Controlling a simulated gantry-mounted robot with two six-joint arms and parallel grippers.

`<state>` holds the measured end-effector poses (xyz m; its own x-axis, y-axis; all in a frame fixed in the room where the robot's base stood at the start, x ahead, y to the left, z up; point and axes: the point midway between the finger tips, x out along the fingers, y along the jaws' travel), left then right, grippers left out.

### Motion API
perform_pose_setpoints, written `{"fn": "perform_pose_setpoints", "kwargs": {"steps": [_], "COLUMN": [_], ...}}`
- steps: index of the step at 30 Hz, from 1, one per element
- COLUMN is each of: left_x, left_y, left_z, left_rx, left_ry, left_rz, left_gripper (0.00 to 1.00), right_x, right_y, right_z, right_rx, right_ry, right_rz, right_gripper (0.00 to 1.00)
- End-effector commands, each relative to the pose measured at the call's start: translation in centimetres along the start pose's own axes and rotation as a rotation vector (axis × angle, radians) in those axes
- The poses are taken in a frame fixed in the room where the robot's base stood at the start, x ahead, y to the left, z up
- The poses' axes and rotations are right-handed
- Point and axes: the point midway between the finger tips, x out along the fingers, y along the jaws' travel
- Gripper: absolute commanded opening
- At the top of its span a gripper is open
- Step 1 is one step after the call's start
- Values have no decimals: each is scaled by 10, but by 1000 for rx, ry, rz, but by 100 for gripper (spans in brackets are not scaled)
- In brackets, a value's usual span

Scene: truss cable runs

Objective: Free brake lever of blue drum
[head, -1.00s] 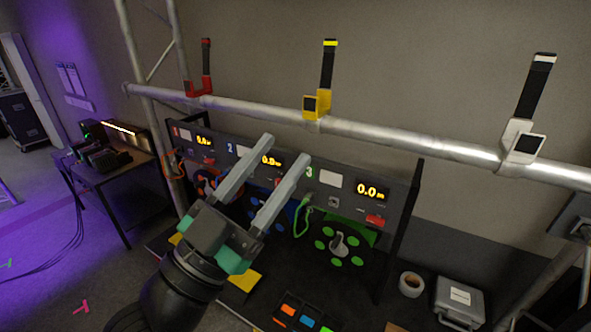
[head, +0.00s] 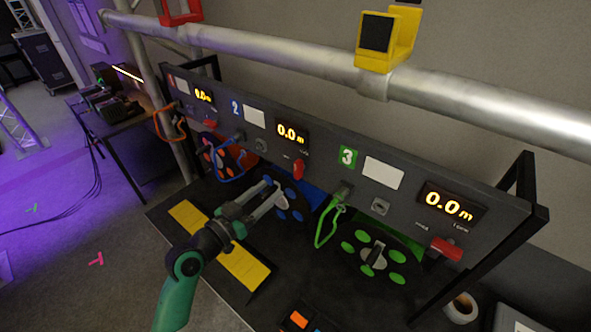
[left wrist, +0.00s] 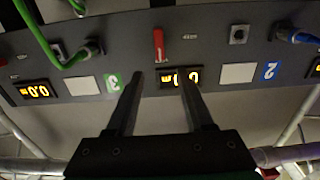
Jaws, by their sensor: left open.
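The blue drum (head: 290,203) sits below panel section 2, partly hidden by my left gripper (head: 275,193). Its red brake lever (head: 298,169) stands upright on the panel beneath the lit display (head: 291,133). The left wrist view shows the panel upside down. There the red lever (left wrist: 158,45) appears beyond the fingertips of my open left gripper (left wrist: 160,80), roughly in line with the gap between them. The jaws hold nothing, and I see no contact with the lever. My right gripper is not in view.
The green drum (head: 372,257) and its green cable (head: 327,222) are to the right. A blue cable (head: 228,170) hangs to the left. A truss pipe (head: 300,65) runs above the panel. A yellow plate (head: 240,265) lies on the dark bench.

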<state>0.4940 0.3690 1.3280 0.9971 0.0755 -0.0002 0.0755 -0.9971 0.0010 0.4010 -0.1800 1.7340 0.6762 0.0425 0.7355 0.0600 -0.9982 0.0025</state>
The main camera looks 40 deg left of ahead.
Motion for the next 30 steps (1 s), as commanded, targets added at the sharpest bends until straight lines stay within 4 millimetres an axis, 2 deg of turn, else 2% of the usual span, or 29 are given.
{"fn": "perform_pose_setpoints", "kwargs": {"steps": [5, 12, 15, 21, 28, 30], "left_x": [31, 83, 98, 111, 111, 111], "left_y": [1, 2, 1, 1, 1, 1], "left_z": [-2, -2, -1, -1, -1, -1], "left_rx": [1, 0, 1, 2, 1, 1], "left_ry": [-1, 0, 1, 0, 1, 0], "left_rz": [3, 3, 2, 2, 1, 1], "left_gripper": [52, 52, 52, 52, 52, 40], "right_x": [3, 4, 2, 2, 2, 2], "right_y": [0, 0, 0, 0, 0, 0], "right_z": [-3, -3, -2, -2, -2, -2], "right_rx": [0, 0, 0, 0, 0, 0], "right_ry": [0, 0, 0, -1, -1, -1], "right_rz": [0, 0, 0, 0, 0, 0], "right_gripper": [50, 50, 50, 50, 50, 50]}}
